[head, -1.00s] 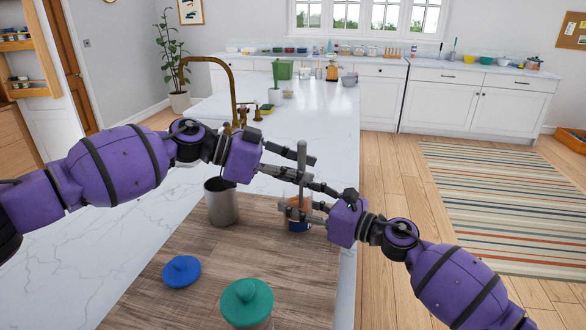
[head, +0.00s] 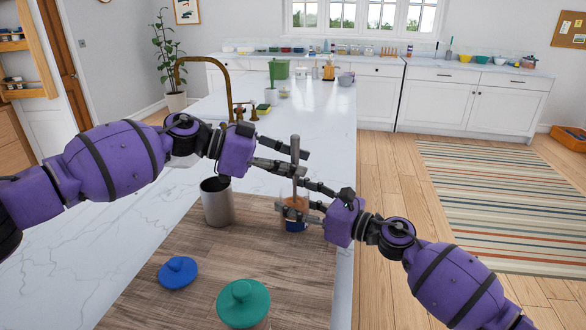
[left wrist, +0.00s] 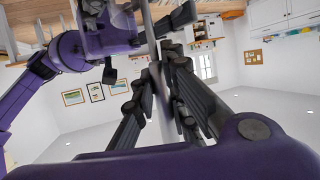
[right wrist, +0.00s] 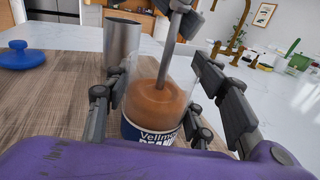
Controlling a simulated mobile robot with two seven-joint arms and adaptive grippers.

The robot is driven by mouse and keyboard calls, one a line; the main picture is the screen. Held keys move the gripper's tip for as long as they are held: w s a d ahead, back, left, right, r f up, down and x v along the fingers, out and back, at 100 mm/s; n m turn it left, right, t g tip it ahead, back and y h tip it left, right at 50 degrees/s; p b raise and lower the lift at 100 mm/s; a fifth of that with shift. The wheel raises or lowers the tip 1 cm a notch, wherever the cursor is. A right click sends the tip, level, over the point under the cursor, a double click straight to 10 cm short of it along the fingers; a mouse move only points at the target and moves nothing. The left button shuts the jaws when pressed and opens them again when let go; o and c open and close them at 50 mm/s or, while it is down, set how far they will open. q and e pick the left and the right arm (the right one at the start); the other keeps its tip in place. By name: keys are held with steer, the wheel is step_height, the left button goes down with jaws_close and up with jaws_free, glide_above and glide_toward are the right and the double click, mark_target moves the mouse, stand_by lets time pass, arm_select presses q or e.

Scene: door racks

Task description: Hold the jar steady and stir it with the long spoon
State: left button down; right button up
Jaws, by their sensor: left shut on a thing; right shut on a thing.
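A clear jar (right wrist: 140,133) of brown, peanut-butter-like stuff with a blue label stands on the wooden board; it also shows in the head view (head: 296,223). My right gripper (head: 296,205) is shut around the jar from the right. A long grey spoon (right wrist: 172,50) stands in the jar, its lower end hidden in the brown stuff; its handle top shows in the head view (head: 294,146). My left gripper (head: 293,163) is shut on the spoon's handle above the jar. The left wrist view also shows the handle between its fingers (left wrist: 155,70).
A grey metal cup (head: 218,204) stands left of the jar. A blue lid (head: 178,272) and a jar with a green lid (head: 244,302) are at the front of the wooden board (head: 225,258). A brass tap (head: 232,90) is behind.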

arm_select(q)
steer(key=shift+r, duration=5.7)
arm_select(e)
steer(key=o, duration=1.5)
steer(key=shift+c, duration=0.2)
steer(key=v, duration=1.2)
